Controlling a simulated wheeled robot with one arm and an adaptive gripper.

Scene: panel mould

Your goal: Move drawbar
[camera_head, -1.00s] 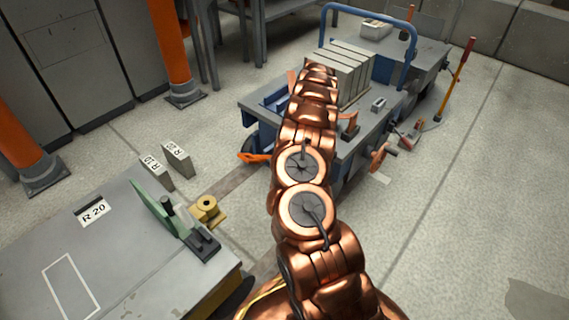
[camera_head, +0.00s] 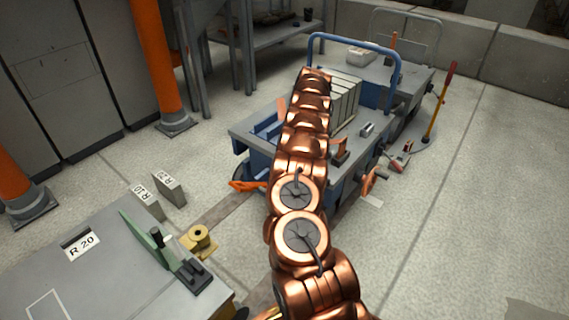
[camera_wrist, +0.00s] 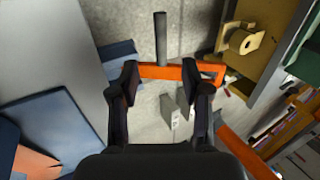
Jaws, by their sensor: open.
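The orange drawbar (camera_head: 246,186) sticks out low from the near left end of the blue and grey cart (camera_head: 262,124) in the head view. In the wrist view the drawbar (camera_wrist: 173,73) runs across the picture at the fingertips, with a dark upright pin or rod (camera_wrist: 160,38) by it. My gripper (camera_wrist: 161,82) is open, its two black fingers spread with the bar showing between and just beyond the tips. I cannot tell whether they touch it. In the head view my copper arm reaches over the cart and hides the gripper.
A grey bench (camera_head: 45,285) marked R 20 stands at front left, with a green plate (camera_head: 143,240) and a yellow bracket (camera_head: 199,240) at its edge. Two labelled grey blocks (camera_head: 168,188) stand on the floor. Orange posts (camera_head: 157,60) are left.

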